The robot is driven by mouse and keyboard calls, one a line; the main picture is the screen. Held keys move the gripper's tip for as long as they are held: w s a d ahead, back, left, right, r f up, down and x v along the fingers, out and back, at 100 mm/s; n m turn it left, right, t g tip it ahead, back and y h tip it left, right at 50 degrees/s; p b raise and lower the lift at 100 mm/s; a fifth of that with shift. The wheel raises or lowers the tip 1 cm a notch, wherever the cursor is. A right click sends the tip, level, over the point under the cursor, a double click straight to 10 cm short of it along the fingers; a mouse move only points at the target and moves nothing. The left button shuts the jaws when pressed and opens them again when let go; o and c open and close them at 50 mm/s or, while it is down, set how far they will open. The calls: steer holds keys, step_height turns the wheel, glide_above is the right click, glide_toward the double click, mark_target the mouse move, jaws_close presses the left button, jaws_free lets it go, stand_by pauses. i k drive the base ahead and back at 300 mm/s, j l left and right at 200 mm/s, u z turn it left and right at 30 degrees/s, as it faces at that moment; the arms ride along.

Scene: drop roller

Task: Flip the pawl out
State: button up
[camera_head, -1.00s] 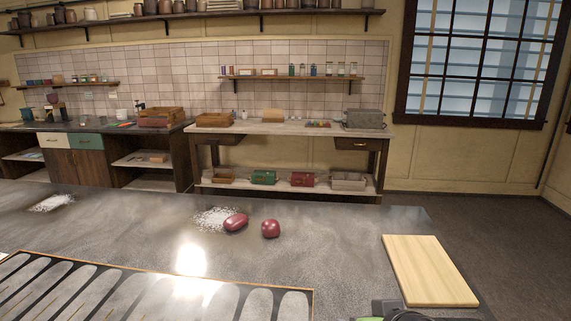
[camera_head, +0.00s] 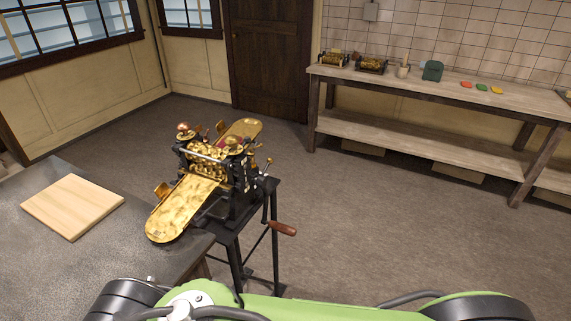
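A drop roller machine (camera_head: 207,160) stands on a dark metal stand (camera_head: 240,262) beside the end of the grey table. It has patterned brass rollers, brass-coloured knobs on top and a brass chute (camera_head: 186,206) sloping down toward the table. A crank with a brown wooden handle (camera_head: 283,229) hangs at its right side. A small lever with a knob (camera_head: 267,162) sticks up above the crank side. I cannot make out which small part is the pawl. My green arm crosses the bottom of the view, and my gripper is not in view.
A light wooden board (camera_head: 72,206) lies on the grey table (camera_head: 30,265) at left. A long wooden bench (camera_head: 440,98) with small machines, a green box (camera_head: 433,71) and coloured pieces stands along the back right wall. The floor (camera_head: 400,215) right of the machine is clear.

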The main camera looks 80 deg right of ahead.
mark_target(269, 161)
steer(key=k+l+z, duration=0.15)
steer(key=k+l, duration=0.25)
steer(key=k+l+z, duration=0.15)
steer(key=k+l, duration=0.25)
steer(key=l, duration=0.2)
steer(key=l+z, duration=0.1)
steer(key=l, duration=0.35)
steer(key=i+l, duration=0.1)
steer(key=l, duration=0.4)
steer(key=i+l+z, duration=0.15)
steer(key=l, duration=0.3)
steer(key=l+z, duration=0.1)
steer(key=l, duration=0.35)
steer(key=u, duration=1.15)
